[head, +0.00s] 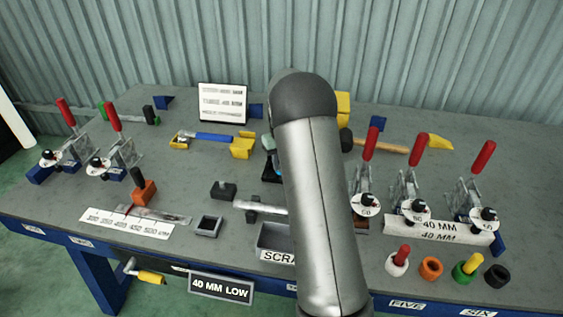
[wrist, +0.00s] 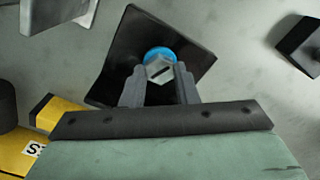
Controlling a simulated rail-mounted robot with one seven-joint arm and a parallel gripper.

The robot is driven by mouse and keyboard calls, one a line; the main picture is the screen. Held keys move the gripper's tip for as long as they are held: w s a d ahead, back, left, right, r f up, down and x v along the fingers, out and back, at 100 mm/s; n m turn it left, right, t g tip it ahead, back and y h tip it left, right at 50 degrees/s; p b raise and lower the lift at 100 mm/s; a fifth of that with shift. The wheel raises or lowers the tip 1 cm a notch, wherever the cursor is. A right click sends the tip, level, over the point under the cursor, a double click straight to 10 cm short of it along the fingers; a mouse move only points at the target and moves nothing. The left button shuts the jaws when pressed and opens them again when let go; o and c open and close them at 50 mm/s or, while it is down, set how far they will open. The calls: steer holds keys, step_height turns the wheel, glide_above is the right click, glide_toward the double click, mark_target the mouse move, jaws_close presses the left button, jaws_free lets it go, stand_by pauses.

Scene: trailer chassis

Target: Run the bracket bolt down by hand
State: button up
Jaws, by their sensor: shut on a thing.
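In the wrist view, the bracket bolt (wrist: 159,69) shows a grey hex head with a dark slot, and a blue ring (wrist: 160,52) lies behind it. My gripper (wrist: 159,78) is shut on the bolt head, one grey finger on each side. Behind them is a dark, square, tilted bracket-like piece (wrist: 125,55). How deep the bolt sits in it cannot be told. In the head view my arm hides the gripper and bolt; only a scrap of blue and dark parts (head: 269,165) shows beside the arm.
Toggle clamps with red handles stand left (head: 118,150) and right (head: 415,190) on the grey bench (head: 60,195). A scrap tray (head: 272,242) sits in front. A yellow tool (wrist: 40,135) and a dark block (wrist: 300,42) lie near the gripper.

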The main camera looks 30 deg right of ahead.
steer(key=m, duration=0.3)
steer(key=shift+w+r+m, duration=0.15)
steer(key=shift+r+m, duration=0.1)
steer(key=shift+m, duration=0.15)
steer(key=m, duration=0.3)
steer(key=shift+m, duration=0.3)
steer(key=m, duration=0.3)
steer(key=shift+m, duration=0.3)
steer(key=shift+o, duration=0.2)
steer(key=m+p, duration=0.1)
steer(key=m, duration=0.2)
steer(key=shift+m, duration=0.3)
steer(key=m+p, duration=0.1)
steer(key=m, duration=0.4)
steer(key=shift+c, duration=0.2)
steer(key=shift+m+p, duration=0.7)
steer(key=shift+m, duration=1.8)
